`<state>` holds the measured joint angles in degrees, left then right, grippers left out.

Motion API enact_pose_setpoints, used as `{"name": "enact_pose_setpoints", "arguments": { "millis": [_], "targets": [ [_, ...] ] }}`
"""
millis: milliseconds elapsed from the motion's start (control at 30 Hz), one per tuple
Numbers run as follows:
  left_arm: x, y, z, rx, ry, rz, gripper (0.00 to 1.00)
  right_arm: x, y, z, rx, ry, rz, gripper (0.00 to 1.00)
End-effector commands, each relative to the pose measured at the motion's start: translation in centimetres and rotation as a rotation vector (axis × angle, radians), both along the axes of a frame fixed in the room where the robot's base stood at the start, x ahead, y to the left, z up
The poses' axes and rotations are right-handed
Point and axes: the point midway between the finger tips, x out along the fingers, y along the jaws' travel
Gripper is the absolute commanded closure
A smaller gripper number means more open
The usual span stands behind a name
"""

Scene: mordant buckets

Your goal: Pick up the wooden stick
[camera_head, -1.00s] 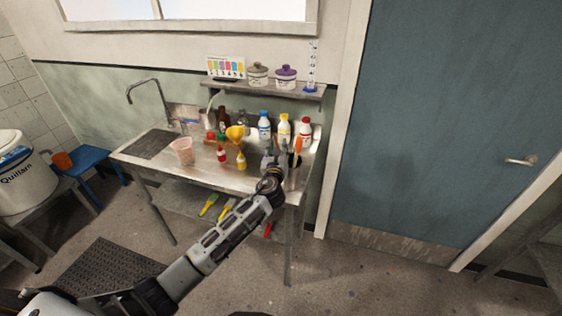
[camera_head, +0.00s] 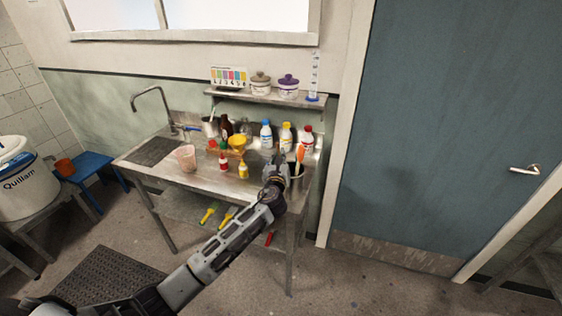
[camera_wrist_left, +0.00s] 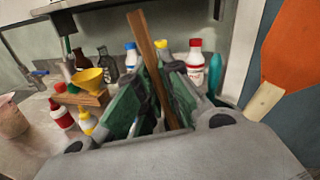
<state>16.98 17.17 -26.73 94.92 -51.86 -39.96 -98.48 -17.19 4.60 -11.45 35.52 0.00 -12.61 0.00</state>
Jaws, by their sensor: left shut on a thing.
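My left gripper (camera_head: 278,163) is over the right end of the steel sink bench, its fingers shut on the wooden stick. In the left wrist view the brown wooden stick (camera_wrist_left: 152,58) stands slightly tilted between the green-padded fingers (camera_wrist_left: 150,98), its top rising above them. Its lower end is hidden behind the gripper body. In the head view the stick is too small to make out clearly. A holder (camera_head: 297,172) with an orange-bladed spatula (camera_head: 300,153) is just right of the gripper. My right gripper is not in view.
Bottles with blue (camera_head: 266,134), yellow (camera_head: 286,136) and red (camera_head: 307,139) caps stand behind the gripper. A yellow funnel (camera_head: 238,142), small squeeze bottles (camera_head: 243,170) and a pinkish beaker (camera_head: 186,157) are to the left. A shelf (camera_head: 270,97) with lidded jars hangs above.

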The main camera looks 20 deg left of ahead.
Motion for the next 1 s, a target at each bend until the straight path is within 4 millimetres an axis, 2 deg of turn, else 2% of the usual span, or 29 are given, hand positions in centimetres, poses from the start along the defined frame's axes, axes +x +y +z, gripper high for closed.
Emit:
{"name": "enact_pose_setpoints", "arguments": {
  "millis": [167, 367, 800, 1000],
  "targets": [
    [0.0, 0.0, 1.2, 0.0, -0.002, -0.001, 1.0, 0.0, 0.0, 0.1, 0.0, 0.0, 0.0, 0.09],
    [0.1, 0.0, 3.9, 0.001, -0.005, 0.0, 1.0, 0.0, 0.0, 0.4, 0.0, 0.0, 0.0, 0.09],
    [0.0, 0.0, 12.6, 0.001, -0.005, 0.0, 1.0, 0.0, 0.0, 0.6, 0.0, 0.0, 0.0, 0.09],
    [0.0, 0.0, 15.7, 0.001, -0.004, 0.001, 1.0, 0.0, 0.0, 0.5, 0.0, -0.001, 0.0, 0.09]
  ]
}}
